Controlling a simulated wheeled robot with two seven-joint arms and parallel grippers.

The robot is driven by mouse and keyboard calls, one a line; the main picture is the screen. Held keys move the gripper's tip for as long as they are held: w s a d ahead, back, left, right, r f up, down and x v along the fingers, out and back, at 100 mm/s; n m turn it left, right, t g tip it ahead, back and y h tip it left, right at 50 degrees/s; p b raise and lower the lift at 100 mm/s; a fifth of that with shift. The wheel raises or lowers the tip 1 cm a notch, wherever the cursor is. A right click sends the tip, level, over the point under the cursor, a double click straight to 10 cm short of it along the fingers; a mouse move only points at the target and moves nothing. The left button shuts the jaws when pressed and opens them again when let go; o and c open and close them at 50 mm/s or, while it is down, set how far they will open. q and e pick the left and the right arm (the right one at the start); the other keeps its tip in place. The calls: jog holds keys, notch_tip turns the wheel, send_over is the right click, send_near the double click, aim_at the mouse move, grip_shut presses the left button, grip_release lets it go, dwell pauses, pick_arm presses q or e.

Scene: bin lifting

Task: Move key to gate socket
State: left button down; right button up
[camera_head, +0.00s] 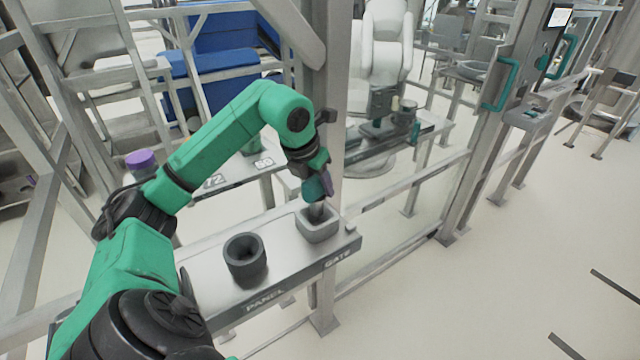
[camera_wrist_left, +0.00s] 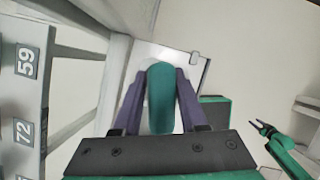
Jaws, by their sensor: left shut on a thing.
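My left gripper (camera_head: 318,190) is shut on the key, whose teal handle (camera_wrist_left: 160,98) sits between the purple fingers in the left wrist view. The key's grey lower end (camera_head: 317,210) points down at the gate socket. The gate socket (camera_head: 318,230) is a light grey square block by the GATE label on the shelf. The key's tip is at or inside the socket's opening; how deep cannot be told. My right gripper (camera_wrist_left: 262,125) shows small at the right of the left wrist view, its dark fingers apart and empty.
A dark round socket (camera_head: 246,262) stands on the shelf (camera_head: 205,270) by the PANEL label. A grey post (camera_head: 335,120) rises just behind the gate socket. A numbered rack with a purple-capped item (camera_head: 141,160) is at the left. Open floor lies at the right.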

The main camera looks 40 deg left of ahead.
pick_arm(q)
jog(key=shift+f+b, duration=0.65)
jog(key=shift+f, duration=0.1)
jog(key=shift+f+b, duration=1.15)
jog(key=shift+f, duration=0.15)
grip_release()
dwell(0.5)
jog(key=shift+r, duration=0.1)
notch_tip(320, 180, up, 9)
jog(key=p, duration=0.8)
jog(key=shift+p, duration=0.35)
